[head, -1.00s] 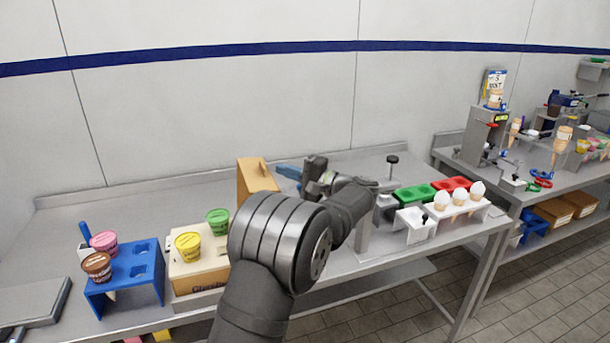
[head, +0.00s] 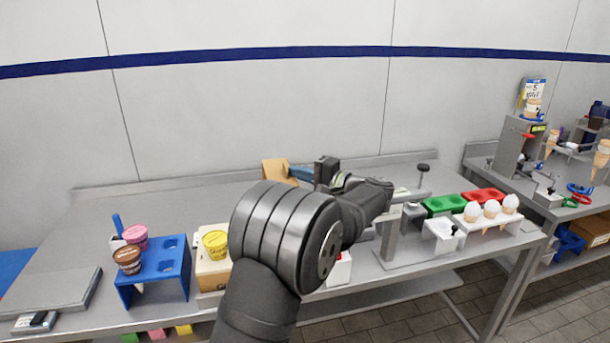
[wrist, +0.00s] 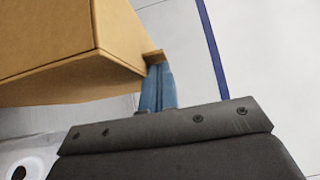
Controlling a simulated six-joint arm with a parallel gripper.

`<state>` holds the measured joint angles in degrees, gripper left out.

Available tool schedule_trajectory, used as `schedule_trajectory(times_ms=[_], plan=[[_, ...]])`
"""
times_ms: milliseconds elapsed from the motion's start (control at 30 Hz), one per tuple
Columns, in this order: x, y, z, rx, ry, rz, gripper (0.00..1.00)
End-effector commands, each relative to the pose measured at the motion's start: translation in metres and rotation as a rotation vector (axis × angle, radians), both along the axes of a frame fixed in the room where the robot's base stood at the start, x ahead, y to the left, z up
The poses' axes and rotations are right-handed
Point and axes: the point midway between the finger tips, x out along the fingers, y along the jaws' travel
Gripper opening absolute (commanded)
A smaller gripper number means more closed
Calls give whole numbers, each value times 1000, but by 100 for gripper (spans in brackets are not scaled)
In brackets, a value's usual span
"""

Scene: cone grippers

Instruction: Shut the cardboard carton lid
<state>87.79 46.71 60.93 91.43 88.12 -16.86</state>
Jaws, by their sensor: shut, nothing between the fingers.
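A brown cardboard panel of the carton (head: 274,171) shows above my arm in the head view, raised behind a cream box. Most of the carton is hidden by my arm there. In the wrist view the cardboard (wrist: 65,45) fills the upper left, with a small tab (wrist: 153,57) at its right corner. My gripper's blue fingers (wrist: 160,72) are shut together and empty, right at the underside of that tab; I cannot tell whether they touch it. In the head view my gripper (head: 300,173) is just right of the panel, partly hidden.
A white cone holder (head: 482,222) and green and red trays stand right. The table behind is clear.

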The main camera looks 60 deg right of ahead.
Motion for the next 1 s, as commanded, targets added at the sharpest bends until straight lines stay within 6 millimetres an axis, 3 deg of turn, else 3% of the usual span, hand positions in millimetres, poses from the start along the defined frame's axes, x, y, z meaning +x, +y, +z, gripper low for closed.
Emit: schedule_trajectory(times_ms=[467,767,1000], plan=[[66,66,20,-289,285,4,0],[111,112,10,-492,486,5,0],[145,145,-12,-654,647,6,0]])
